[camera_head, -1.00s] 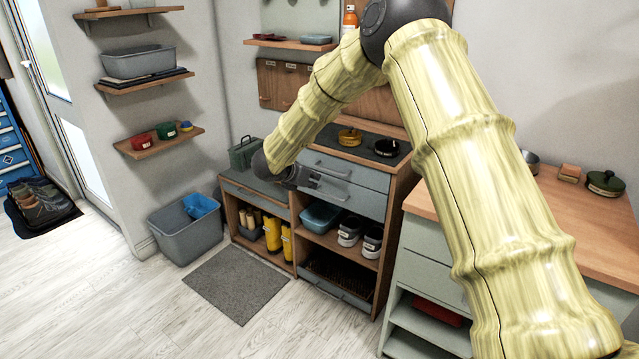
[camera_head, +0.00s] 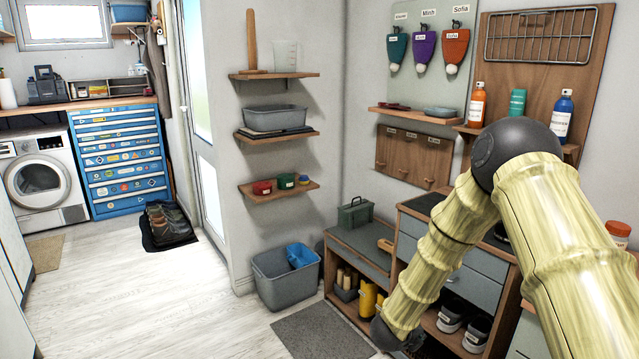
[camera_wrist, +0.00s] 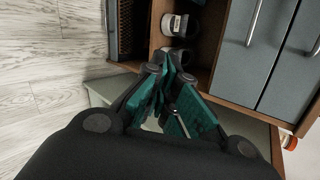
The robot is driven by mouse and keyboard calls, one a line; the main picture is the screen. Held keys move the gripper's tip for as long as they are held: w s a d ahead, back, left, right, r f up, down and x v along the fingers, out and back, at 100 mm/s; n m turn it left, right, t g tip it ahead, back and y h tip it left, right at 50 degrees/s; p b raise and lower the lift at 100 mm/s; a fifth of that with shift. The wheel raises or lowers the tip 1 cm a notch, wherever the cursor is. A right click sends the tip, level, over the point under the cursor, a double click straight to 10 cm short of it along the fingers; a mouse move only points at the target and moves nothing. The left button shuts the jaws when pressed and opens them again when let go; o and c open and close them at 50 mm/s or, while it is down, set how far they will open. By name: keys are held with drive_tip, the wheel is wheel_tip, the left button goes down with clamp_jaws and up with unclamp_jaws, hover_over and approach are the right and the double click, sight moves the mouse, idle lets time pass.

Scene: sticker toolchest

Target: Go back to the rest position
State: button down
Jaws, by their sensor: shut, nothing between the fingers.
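My gripper (camera_wrist: 174,72) is shut and empty in the wrist view, its teal finger pads meeting in a narrow tip. Behind it in that view are the wooden shoe cabinet (camera_wrist: 228,108) with white-and-dark shoes and grey drawer fronts. In the head view my bent arm fills the lower right; its dark wrist end is low in front of the cabinet (camera_head: 512,282), and the fingers are not clearly seen there. The blue tool chest with stickers (camera_head: 120,160) stands far left through the doorway, its drawers looking shut.
A grey bin (camera_head: 283,285) with a blue item stands by the wall, near a low bench (camera_head: 350,250) with yellow boots. A grey mat (camera_head: 318,332) lies in front. Pale floor is clear at left.

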drive_tip(key=s+a+f+n+g+y, duration=0.1)
drive_tip(key=s+f+n+y, duration=0.1)
drive_tip(key=s+f+n, duration=0.9)
drive_tip(key=s+a+f+n+g+y, duration=0.1)
drive_tip(key=s+f+n+g, duration=0.3)
drive_tip(key=s, duration=0.6)
drive_tip(key=s+a+f+n+t+y, duration=0.1)
drive_tip(key=s+f+n+y, duration=0.1)
drive_tip(key=s+n, duration=0.6)
drive_tip(key=s+a+f+n+g+y, duration=0.1)
drive_tip(key=s+f+n+g, duration=0.15)
drive_tip(key=s, duration=0.85)
drive_tip(key=s+a+r+n+y+p, duration=0.1)
drive_tip(key=s+r+n, duration=0.1)
drive_tip(key=s+n, duration=0.5)
wheel_tip(320, 180, up, 15)
drive_tip(key=s+m+p, duration=0.2)
drive_tip(key=p, duration=1.4)
drive_tip(key=shift+g, duration=0.45)
